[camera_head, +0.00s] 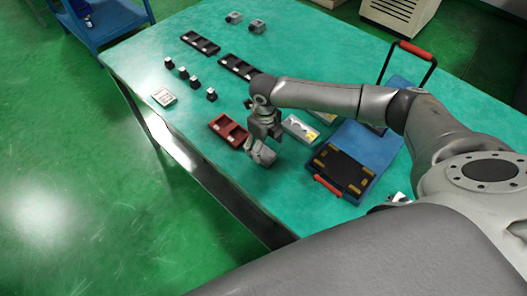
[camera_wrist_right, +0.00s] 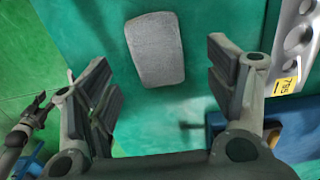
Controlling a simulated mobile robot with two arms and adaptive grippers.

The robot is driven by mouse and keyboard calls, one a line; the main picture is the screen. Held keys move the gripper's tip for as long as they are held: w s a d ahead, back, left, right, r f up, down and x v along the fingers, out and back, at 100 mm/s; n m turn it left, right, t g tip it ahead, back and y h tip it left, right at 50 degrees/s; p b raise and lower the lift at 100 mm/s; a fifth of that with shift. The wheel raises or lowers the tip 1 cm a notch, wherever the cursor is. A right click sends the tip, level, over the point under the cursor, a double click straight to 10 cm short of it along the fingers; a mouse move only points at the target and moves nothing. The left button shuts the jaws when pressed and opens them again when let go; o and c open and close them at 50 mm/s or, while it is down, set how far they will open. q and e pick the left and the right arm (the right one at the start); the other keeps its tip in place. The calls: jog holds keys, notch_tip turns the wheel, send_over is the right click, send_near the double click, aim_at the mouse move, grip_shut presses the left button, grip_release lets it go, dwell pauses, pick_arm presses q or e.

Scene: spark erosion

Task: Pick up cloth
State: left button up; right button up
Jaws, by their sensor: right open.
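The cloth (camera_wrist_right: 155,48) is a light grey rounded rectangle, lying flat on the green table top in the right wrist view. My right gripper (camera_wrist_right: 162,75) is open and empty, with its two dark fingers spread on either side below the cloth. The cloth is ahead of the fingertips and not between the pads. In the head view my right gripper (camera_head: 262,148) hangs over the table near its front edge, left of the blue case. There I cannot clearly tell the cloth from the grey fingers. A dark gripper-like part (camera_wrist_right: 30,122) at the wrist view's left edge may be my left gripper.
A silver holder (camera_head: 300,129) and an open blue case (camera_head: 372,146) with a red handle lie right of my right gripper. A red tray (camera_head: 229,131) is close on its left. Black trays (camera_head: 200,43) and several small blocks stand farther left. The table's front edge is near.

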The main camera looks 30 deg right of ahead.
aim_at(263, 152)
jog(key=f, duration=0.3)
jog(key=shift+a+p, duration=0.2)
jog(key=shift+p, duration=0.2)
jog(key=shift+f, duration=0.3)
jog(key=shift+d, duration=0.1)
jog(key=shift+c, duration=1.9)
jog(key=c, duration=0.5)
jog(key=shift+c, duration=0.7)
pick_arm(q)
jog(key=w, duration=0.1)
jog(key=w+r, duration=0.1)
jog(key=shift+w+d+r+t, duration=0.1)
jog(key=shift+w+d+t, duration=0.2)
jog(key=shift+d, duration=0.1)
pick_arm(e)
jog(key=shift+r, duration=0.15)
